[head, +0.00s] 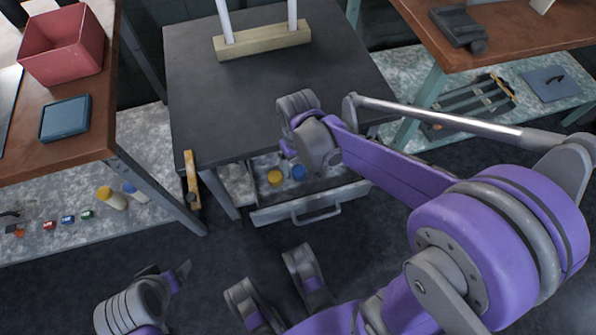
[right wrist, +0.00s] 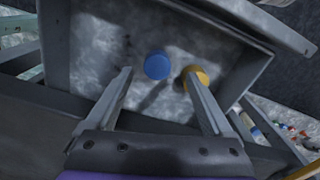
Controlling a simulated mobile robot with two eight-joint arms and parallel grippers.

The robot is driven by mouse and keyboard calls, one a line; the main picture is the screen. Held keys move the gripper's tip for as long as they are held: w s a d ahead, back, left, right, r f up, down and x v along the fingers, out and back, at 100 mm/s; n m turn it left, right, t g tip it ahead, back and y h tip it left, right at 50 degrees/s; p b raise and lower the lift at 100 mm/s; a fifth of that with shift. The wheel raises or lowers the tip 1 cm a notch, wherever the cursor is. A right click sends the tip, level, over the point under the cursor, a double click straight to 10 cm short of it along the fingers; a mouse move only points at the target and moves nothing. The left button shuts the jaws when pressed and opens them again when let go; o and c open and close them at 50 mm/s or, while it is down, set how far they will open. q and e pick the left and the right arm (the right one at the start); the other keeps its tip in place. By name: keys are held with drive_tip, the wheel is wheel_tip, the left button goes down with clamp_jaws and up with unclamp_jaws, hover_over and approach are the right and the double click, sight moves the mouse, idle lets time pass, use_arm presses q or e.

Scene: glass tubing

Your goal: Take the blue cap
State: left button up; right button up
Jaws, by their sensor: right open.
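The blue cap (head: 299,172) lies in the open drawer (head: 312,205) under the dark table, right of the yellow cap. My right gripper (head: 289,148) is above the drawer. In the right wrist view its fingers (right wrist: 158,73) are spread and empty. The blue cap (right wrist: 157,66) shows between and just past the fingertips there, and no contact shows. My left gripper (head: 166,272) is at the lower left of the head view, away from the drawer; its jaw state is unclear.
A yellow cap (right wrist: 197,76) lies close to the blue cap, by the right fingertip. The drawer's front and side walls (right wrist: 240,82) surround them. The dark table top (head: 210,95) overhangs the drawer's back. A wooden base (head: 262,42) with glass tubes stands on it.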

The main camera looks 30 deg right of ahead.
sight(299, 171)
drive_tip(key=f, duration=0.2)
drive_tip(key=f+b, duration=0.1)
drive_tip(key=f, duration=0.1)
drive_tip(key=shift+w+d, duration=0.15)
drive_tip(key=shift+d, duration=0.05)
use_arm(q)
drive_tip(key=shift+w+f, duration=0.1)
drive_tip(key=shift+f, duration=0.85)
use_arm(e)
drive_tip(key=shift+r, duration=0.1)
clamp_jaws()
